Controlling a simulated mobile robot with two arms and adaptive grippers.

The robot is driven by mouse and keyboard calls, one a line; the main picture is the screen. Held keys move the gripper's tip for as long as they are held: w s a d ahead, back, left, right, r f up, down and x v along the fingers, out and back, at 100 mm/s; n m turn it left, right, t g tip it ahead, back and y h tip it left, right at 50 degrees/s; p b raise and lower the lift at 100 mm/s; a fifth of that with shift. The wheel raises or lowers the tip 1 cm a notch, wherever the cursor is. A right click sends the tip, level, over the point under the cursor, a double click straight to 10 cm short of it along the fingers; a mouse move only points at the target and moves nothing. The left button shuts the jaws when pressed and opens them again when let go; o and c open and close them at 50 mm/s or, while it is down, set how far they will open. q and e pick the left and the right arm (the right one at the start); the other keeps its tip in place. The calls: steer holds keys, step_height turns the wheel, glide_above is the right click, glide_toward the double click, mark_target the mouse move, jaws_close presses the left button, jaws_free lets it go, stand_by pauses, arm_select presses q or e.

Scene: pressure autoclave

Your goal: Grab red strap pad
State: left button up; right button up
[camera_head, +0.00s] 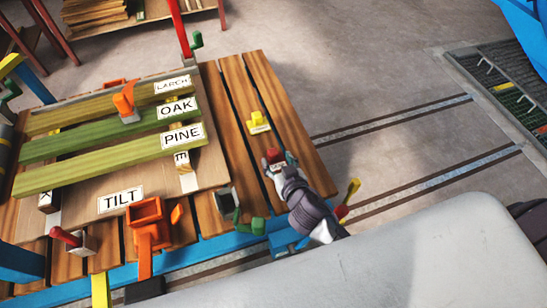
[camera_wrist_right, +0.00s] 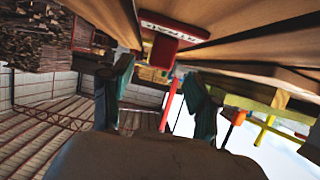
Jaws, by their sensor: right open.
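The red strap pad (camera_head: 273,154) sits on the slatted wooden table (camera_head: 262,75), near its right side. My right gripper (camera_head: 279,167) is at the pad's near side, its fingers close around or just short of it; the head view does not show which. In the right wrist view the red pad (camera_wrist_right: 160,50), with a white label, shows upside down ahead of the open fingers (camera_wrist_right: 158,88). A gap shows between the fingers, with the pad beyond their tips. My left gripper is not in view.
A yellow pad (camera_head: 258,122) stands farther back on the same slats. Green boards labelled LARCH, OAK and PINE (camera_head: 110,155) lie at left. An orange TILT fixture (camera_head: 147,215) and a green crank (camera_head: 250,223) stand nearer. The slats between the pads are clear.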

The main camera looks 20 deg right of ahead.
mark_target(274, 156)
steer(key=x, duration=0.4)
steer(key=shift+w+f, duration=0.15)
jaws_close()
